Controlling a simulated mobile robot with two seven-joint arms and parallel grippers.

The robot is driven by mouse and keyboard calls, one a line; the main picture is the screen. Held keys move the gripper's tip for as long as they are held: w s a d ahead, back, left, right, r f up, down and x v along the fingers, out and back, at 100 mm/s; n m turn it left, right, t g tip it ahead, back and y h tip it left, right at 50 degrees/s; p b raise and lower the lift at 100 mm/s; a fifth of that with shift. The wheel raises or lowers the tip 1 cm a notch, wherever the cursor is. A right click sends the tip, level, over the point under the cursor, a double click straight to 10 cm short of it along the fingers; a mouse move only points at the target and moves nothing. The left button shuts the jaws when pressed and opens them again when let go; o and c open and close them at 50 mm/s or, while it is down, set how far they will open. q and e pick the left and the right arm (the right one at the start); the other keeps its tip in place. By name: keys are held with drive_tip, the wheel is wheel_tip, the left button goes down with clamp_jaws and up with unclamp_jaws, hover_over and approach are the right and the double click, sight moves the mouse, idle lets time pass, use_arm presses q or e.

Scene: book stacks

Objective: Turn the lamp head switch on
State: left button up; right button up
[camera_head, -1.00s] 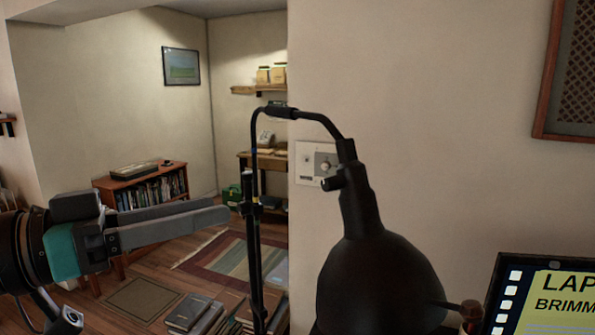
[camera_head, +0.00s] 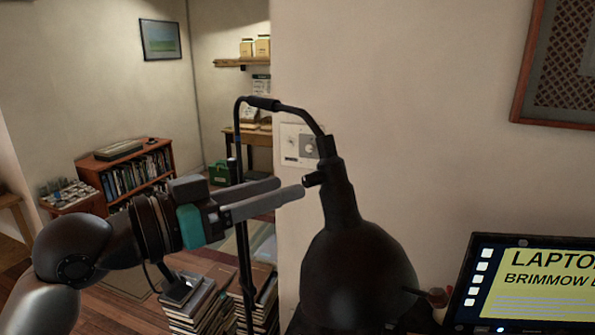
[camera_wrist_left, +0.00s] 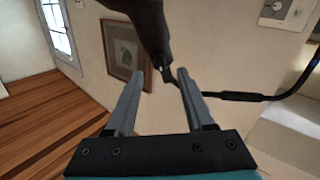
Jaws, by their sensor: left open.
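The black desk lamp has a dome-shaped head (camera_head: 358,275) in the middle of the head view, hanging from a bent arm and thin pole. A small dark switch knob (camera_head: 313,180) sticks out to the left from the lamp's neck. My left gripper (camera_head: 292,188) points right, its grey fingertips just beside the knob. In the left wrist view the two fingers (camera_wrist_left: 155,90) are apart, with the dark lamp neck (camera_wrist_left: 150,30) beyond them and the switch (camera_wrist_left: 166,74) showing between the tips. Whether a finger touches it cannot be told. My right gripper is not in view.
A laptop (camera_head: 530,285) stands at the lower right. Book stacks (camera_head: 205,305) sit on the floor behind my left arm. A wall plate (camera_head: 298,147) is behind the lamp. A bookcase (camera_head: 130,172) stands farther back. The lamp pole (camera_head: 243,260) rises near my fingers.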

sight(305, 181)
use_arm(q)
drive_tip(key=shift+p+x, duration=0.4)
drive_tip(key=shift+x, duration=1.7)
clamp_jaws()
